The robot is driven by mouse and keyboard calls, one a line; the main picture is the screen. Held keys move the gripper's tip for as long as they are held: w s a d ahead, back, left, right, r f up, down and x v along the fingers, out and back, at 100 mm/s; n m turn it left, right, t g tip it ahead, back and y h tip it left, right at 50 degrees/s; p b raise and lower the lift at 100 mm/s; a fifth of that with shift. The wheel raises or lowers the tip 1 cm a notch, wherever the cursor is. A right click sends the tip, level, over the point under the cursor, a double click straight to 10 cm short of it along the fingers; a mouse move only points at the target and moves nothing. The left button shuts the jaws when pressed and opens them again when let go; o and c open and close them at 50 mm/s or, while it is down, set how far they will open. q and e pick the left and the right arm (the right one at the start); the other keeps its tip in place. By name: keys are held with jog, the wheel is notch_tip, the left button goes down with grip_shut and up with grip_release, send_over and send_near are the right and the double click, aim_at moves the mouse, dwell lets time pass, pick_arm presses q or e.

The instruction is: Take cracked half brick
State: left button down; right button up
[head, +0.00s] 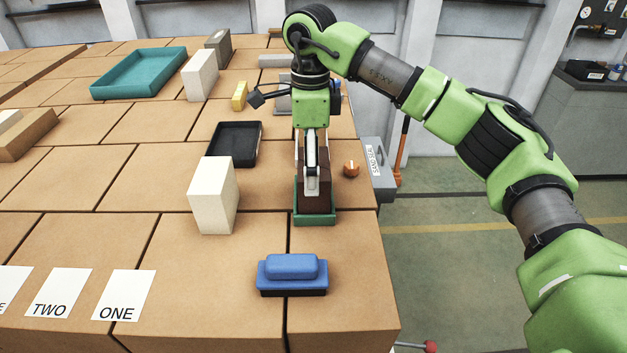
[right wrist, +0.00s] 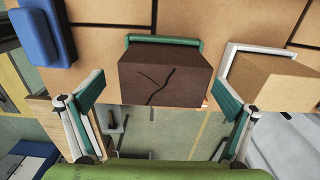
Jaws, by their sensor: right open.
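The cracked half brick (right wrist: 163,78) is dark brown, with a branching dark crack on its face in the right wrist view. In the head view the brick (head: 316,205) stands in a small green holder (head: 315,219) near the table's right side, partly hidden by my gripper. The holder's edge also shows behind the brick in the right wrist view (right wrist: 165,40). My right gripper (head: 312,180) points down at the brick. In the right wrist view its open fingers (right wrist: 157,96) lie on either side of the brick, with gaps visible. My left gripper is not in view.
A blue-handled brush (head: 292,272) lies in front, a cream block (head: 213,195) and black tray (head: 232,143) to the left. A small orange-brown knob (head: 351,168) is close on the right. In the right wrist view a tan block (right wrist: 272,80) sits in a white-edged holder.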

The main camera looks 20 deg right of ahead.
jog(key=f, duration=0.1)
jog(key=f+p, duration=0.1)
jog(key=f, duration=0.1)
jog(key=f+p, duration=0.1)
jog(key=shift+w+d+f, duration=0.15)
jog(key=shift+w+d, duration=0.05)
jog(key=shift+d, duration=0.2)
jog(key=shift+f, duration=0.3)
jog(key=c, duration=1.7)
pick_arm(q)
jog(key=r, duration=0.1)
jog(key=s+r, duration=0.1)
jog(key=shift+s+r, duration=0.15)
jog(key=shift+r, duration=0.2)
pick_arm(e)
jog(key=shift+r, duration=0.1)
jog(key=shift+c, duration=0.3)
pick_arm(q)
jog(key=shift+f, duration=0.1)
pick_arm(e)
jog(key=shift+w, duration=0.1)
